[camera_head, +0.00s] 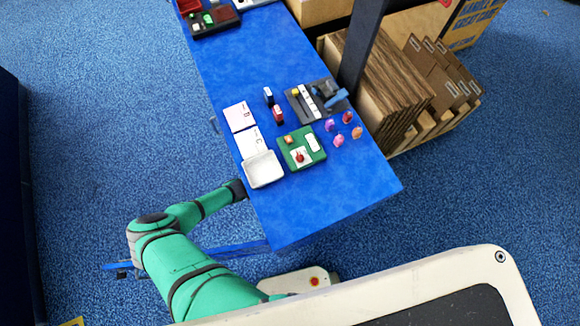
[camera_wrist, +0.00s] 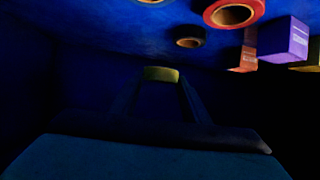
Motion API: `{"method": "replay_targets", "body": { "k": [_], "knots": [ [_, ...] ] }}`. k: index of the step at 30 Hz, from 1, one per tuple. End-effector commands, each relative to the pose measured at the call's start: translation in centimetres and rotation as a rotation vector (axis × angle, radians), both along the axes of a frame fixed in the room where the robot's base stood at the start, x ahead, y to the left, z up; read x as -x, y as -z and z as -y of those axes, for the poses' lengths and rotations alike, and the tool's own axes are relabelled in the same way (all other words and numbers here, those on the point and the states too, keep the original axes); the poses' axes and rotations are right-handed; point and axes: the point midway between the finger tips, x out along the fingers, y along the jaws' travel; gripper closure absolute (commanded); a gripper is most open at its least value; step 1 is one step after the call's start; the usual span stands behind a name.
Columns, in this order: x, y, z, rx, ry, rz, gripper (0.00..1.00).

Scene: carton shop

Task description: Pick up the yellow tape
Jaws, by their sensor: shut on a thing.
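The yellow tape (camera_wrist: 161,74) shows in the wrist view, between the fingertips of my gripper (camera_wrist: 160,82). My gripper is shut on it, and the tape is seen nearly edge-on. In the head view my green arm reaches to the left edge of the blue table (camera_head: 325,215), and the gripper and tape are hidden there. Whether the tape touches a surface under it cannot be told.
In the wrist view a red tape roll (camera_wrist: 234,13), a dark roll (camera_wrist: 190,38) and a purple box (camera_wrist: 284,39) are on a blue surface. In the head view a white tray (camera_head: 263,170) and a green board (camera_head: 302,148) are on the table; its near end is clear.

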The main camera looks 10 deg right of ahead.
Motion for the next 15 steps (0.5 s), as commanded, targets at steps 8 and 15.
{"method": "replay_targets", "body": {
  "k": [8, 15],
  "knots": [
    [-5.0, 0.0, -0.9, -0.003, 0.001, 0.002, 0.79],
    [-10.2, 0.0, -1.9, -0.003, 0.001, 0.002, 0.79]
  ]
}}
